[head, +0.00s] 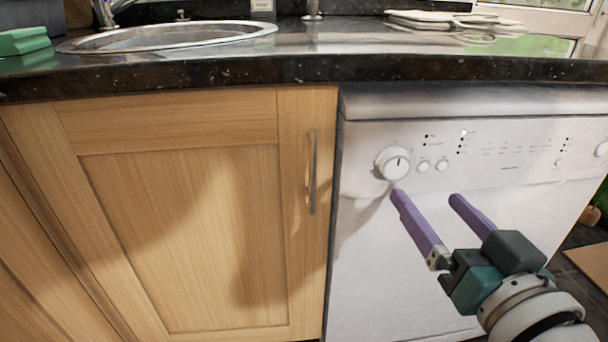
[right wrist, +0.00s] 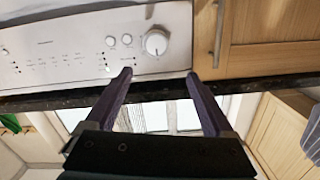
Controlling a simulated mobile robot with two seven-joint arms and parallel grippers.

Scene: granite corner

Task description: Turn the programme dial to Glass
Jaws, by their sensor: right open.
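The programme dial (head: 392,163) is a round white knob at the left end of the white dishwasher's (head: 380,270) control panel. A short dark mark shows on its face; I cannot read which programme it points to. My right gripper (head: 427,196), with purple fingers, is open and empty in front of the panel, just below and right of the dial in the head view. In the right wrist view the dial (right wrist: 157,42) lies beyond the gap between the fingertips (right wrist: 159,74), apart from both. My left gripper is not in view.
Two small round buttons (head: 432,165) sit just right of the dial, with indicator lights above, one lit green. The black worktop edge (head: 200,75) overhangs the panel. A wooden cupboard door (head: 190,220) with a metal handle (head: 312,172) stands to the left.

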